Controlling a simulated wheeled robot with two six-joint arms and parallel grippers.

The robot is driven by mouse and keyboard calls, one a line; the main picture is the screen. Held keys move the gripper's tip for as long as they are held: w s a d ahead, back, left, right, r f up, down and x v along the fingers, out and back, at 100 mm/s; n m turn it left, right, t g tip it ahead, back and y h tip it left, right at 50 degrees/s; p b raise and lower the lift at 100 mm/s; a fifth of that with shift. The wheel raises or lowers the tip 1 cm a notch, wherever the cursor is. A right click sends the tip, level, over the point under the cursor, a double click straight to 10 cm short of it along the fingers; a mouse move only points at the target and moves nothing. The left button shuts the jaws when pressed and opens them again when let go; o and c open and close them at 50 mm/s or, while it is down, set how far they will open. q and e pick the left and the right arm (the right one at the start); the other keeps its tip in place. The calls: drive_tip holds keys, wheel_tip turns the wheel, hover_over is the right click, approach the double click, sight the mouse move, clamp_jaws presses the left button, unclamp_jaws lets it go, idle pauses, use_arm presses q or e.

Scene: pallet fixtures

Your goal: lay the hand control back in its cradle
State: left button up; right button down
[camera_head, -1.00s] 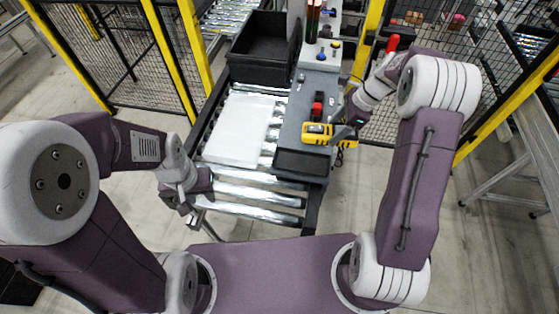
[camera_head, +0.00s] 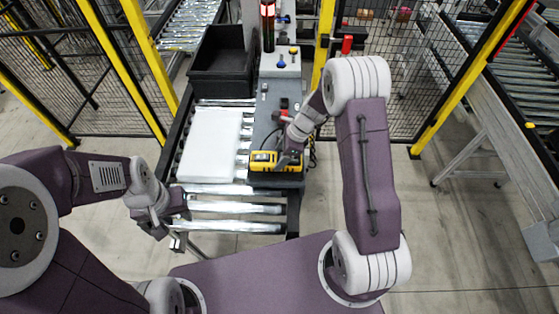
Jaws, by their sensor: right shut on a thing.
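The yellow and black hand control (camera_head: 262,160) is at the near end of the grey panel, in the grasp of my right gripper (camera_head: 288,160). The gripper comes down on its right part and hides some of it. The dark cradle (camera_head: 277,182) shows just in front of and below the hand control. I cannot tell whether the hand control touches the cradle or hangs above it. My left gripper (camera_head: 166,222) is over the left front end of the rollers, away from the hand control, and its jaws are not clear.
A white slab (camera_head: 209,145) lies on the roller conveyor (camera_head: 235,208) left of the panel. A black bin (camera_head: 222,68) stands behind it. A red button (camera_head: 284,113) and a lamp post (camera_head: 268,25) rise from the panel side. Yellow-framed mesh fencing closes the back.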

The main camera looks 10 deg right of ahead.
drive_tip(key=shift+f, duration=0.3)
wheel_tip(320, 180, down, 3)
drive_tip(key=shift+s+r+p, duration=0.1)
drive_tip(key=shift+p, duration=0.25)
drive_tip(key=shift+f, duration=0.4)
drive_tip(key=c, duration=0.8)
unclamp_jaws()
drive_tip(key=shift+f, duration=0.15)
drive_tip(key=o, duration=0.4)
